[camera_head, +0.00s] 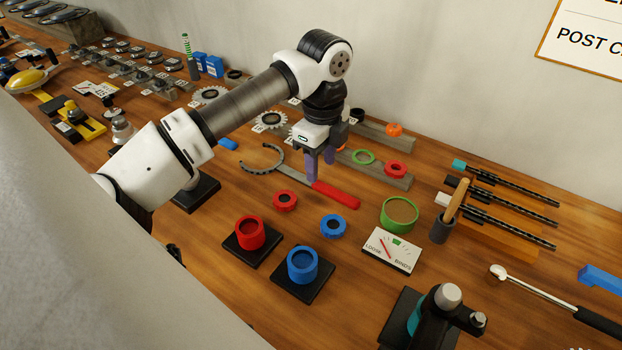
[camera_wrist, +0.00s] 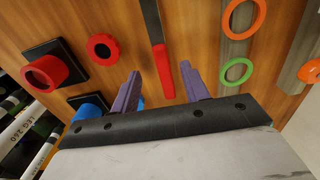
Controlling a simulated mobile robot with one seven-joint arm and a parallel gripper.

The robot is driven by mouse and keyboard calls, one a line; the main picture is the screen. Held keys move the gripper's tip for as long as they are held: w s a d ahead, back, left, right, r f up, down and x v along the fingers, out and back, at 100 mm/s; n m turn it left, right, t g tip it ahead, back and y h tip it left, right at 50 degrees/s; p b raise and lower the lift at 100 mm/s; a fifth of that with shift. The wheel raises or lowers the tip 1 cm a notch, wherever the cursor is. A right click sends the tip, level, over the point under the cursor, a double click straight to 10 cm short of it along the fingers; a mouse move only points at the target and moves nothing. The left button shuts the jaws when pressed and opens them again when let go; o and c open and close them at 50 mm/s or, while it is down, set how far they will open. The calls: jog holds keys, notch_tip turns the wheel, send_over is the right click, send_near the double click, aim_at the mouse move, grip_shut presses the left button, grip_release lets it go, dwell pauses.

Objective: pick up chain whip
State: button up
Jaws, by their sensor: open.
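The chain whip lies flat on the wooden bench, with a red handle (camera_head: 336,195), a grey bar (camera_head: 290,180) and a curved dark hooked end (camera_head: 262,156) at the left. My gripper (camera_head: 319,168) is open and empty, pointing down over the tool near where bar and handle meet. In the wrist view the two purple fingers of my gripper (camera_wrist: 160,70) stand on either side of the red handle (camera_wrist: 162,68), apart from it. The bar (camera_wrist: 151,20) runs up out of that view, and the hooked end is not in it.
A red ring (camera_head: 285,201) and a blue ring (camera_head: 333,226) lie in front of the tool. Red (camera_head: 250,233) and blue (camera_head: 302,265) cups stand nearer. A grey rail (camera_head: 393,180) with a green ring (camera_head: 363,157) and another red ring (camera_head: 396,169) is close behind.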

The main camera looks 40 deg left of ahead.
aim_at(321, 184)
notch_tip(321, 184, down, 5)
jog(key=shift+p, duration=1)
jog(key=shift+c, duration=0.3)
grip_shut()
jog(key=shift+w, duration=0.1)
